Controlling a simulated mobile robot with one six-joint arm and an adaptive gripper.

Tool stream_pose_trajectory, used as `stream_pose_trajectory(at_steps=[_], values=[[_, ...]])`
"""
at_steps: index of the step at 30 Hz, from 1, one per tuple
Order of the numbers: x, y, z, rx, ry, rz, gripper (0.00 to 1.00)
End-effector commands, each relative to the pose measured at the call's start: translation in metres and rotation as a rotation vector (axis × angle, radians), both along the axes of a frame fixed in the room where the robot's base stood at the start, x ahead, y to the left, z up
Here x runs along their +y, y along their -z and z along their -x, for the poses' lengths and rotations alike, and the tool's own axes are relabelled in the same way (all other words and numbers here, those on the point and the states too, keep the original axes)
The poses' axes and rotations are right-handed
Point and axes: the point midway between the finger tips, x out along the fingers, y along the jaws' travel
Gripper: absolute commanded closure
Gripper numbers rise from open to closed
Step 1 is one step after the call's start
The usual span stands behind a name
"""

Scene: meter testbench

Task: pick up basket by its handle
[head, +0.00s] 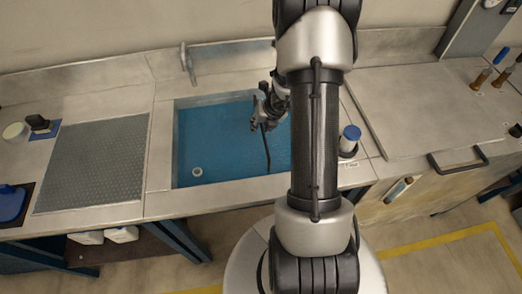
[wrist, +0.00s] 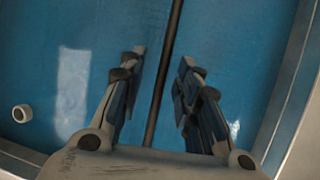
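My gripper (head: 261,112) is over the blue sink basin in the head view, partly beside my own arm. In the wrist view my gripper (wrist: 162,60) is open, with its two fingers apart. A thin dark rod (wrist: 172,30) runs between the fingers, with gaps visible on both sides. It also shows in the head view (head: 267,150), slanting down below the gripper. Whether this rod is the basket's handle I cannot tell. No basket body is clearly visible; my arm hides the basin's right part.
The blue basin (head: 215,150) has a small white ring (head: 197,172) inside, and a tap (head: 187,62) stands behind it. A blue-capped container (head: 349,140) stands right of the basin. A perforated panel (head: 95,165) lies left. A black bar handle (head: 460,160) is at the right counter's front.

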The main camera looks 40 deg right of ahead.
Motion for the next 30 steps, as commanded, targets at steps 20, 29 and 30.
stream_pose_trajectory(at_steps=[20, 29, 30], values=[[-0.0005, 0.0009, -0.0014, -0.002, -0.001, 0.001, 0.99], [-0.0005, 0.0009, -0.0014, -0.002, -0.001, 0.001, 1.0], [-0.0005, 0.0009, -0.0014, -0.002, -0.001, 0.001, 1.0]])
